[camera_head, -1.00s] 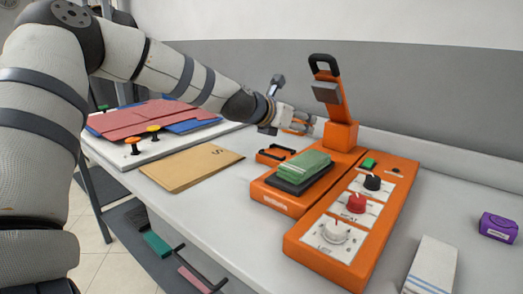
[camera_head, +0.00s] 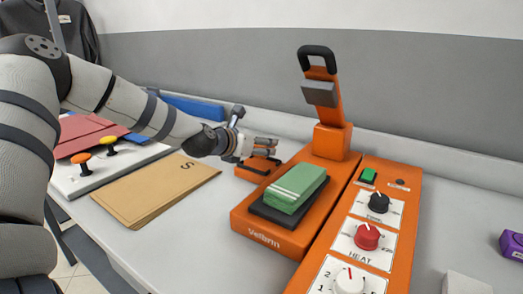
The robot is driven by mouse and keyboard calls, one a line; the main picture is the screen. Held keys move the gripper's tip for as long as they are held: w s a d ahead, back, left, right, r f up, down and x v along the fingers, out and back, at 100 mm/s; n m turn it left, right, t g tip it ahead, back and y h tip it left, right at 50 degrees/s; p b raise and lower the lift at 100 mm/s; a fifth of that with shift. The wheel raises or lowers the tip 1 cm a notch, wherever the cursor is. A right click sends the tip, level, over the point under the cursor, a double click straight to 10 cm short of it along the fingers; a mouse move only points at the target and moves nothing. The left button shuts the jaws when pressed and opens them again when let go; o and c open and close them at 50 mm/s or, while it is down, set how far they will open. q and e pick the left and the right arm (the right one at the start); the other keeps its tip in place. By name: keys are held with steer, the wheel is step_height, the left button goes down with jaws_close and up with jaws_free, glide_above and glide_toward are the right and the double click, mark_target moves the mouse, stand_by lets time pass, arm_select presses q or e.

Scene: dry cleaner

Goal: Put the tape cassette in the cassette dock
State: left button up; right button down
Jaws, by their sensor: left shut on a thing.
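My left gripper (camera_head: 266,147) reaches in from the left and is shut on a small orange thing, which looks like the tape cassette. The fingers hide most of it, so its tilt is hard to tell. The cassette dock appears to be the low orange holder (camera_head: 252,174) with dark edges, on the table left of the heat press. The gripper is directly above the dock's far part in the picture and partly covers it. I cannot tell whether the cassette touches the dock. My right gripper is out of view.
The orange press (camera_head: 268,236) bears a green folded cloth (camera_head: 297,186) on a dark pad; its raised arm (camera_head: 323,95) stands behind. A knob panel (camera_head: 400,215) is to its right. A brown envelope (camera_head: 155,190) lies left. A purple box (camera_head: 512,245) sits far right.

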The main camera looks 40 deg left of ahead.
arm_select(q)
steer(key=f, duration=0.2)
steer(key=f+b, duration=0.1)
steer(key=shift+w+a+f, duration=0.25)
steer(key=shift+w+f, duration=0.05)
steer(key=shift+f, duration=0.05)
steer(key=shift+s+d+f, duration=0.1)
steer(key=shift+s+f, duration=0.05)
steer(key=shift+s, duration=0.2)
steer(key=shift+s+d+r, duration=0.1)
steer(key=shift+r, duration=0.1)
steer(key=shift+f, duration=0.25)
steer(key=o, duration=1.2)
steer(key=shift+c, duration=0.2)
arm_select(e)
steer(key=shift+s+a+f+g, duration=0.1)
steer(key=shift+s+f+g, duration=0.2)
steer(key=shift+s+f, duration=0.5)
arm_select(q)
steer(key=shift+r, duration=0.1)
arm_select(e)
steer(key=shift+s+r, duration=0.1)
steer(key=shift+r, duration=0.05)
